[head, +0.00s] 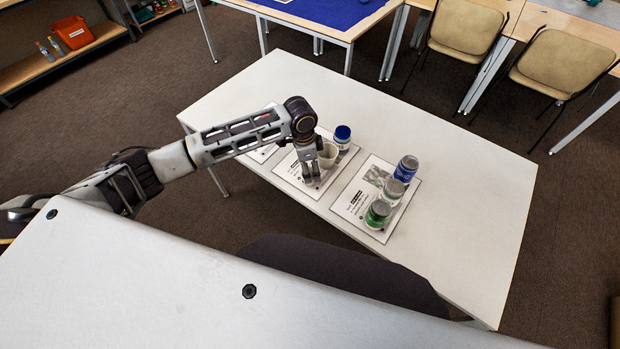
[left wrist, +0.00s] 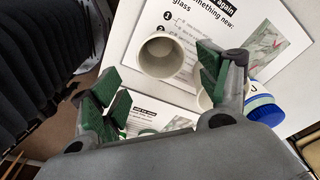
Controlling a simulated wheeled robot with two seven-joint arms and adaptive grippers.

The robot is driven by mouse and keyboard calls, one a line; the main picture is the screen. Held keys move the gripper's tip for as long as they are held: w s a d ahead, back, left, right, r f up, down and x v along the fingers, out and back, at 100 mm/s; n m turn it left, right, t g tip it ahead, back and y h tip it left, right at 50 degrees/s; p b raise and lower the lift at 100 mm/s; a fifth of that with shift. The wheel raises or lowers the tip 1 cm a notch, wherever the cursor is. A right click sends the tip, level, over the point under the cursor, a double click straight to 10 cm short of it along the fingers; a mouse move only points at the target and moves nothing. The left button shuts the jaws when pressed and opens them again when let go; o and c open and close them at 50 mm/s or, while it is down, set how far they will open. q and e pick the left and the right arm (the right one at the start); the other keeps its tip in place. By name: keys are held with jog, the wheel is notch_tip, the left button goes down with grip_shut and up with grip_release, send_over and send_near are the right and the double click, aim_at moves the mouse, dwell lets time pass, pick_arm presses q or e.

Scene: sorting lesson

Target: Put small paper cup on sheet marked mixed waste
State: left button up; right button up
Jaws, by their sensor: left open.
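In the head view a small cream cup (head: 328,153) stands upright on the middle sheet (head: 283,170), just right of my left gripper (head: 312,181). The gripper is low over that sheet, fingers down. In the left wrist view its green-padded fingers are apart, with nothing between them. An open-topped white cup (left wrist: 160,57) shows beyond the fingertips on a sheet (left wrist: 275,22) whose text includes "glass". Another pale round thing (left wrist: 204,100) is partly hidden by the right-hand finger. I cannot tell which is the cup in the head view. No mixed waste marking is legible.
A blue-lidded jar (head: 342,136) stands close behind the cream cup. The right sheet (head: 345,207) holds a blue container (head: 406,169), a clear jar (head: 393,190) and a green jar (head: 377,213). My arm partly covers the left sheet (head: 262,154). The white table (head: 470,200) is clear on the right.

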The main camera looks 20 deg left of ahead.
pick_arm(q)
jog(key=shift+f, duration=0.25)
jog(key=shift+f, duration=0.1)
jog(key=shift+a+f, duration=0.1)
jog(key=shift+f, duration=0.45)
notch_tip(320, 180, down, 4)
jog(key=shift+w+r, duration=0.1)
jog(key=shift+r, duration=0.15)
jog(key=shift+f, duration=0.25)
pick_arm(e)
jog(key=shift+a+r, duration=0.1)
jog(key=shift+r, duration=0.05)
jog(key=shift+a, duration=0.3)
pick_arm(q)
jog(key=shift+c, duration=0.3)
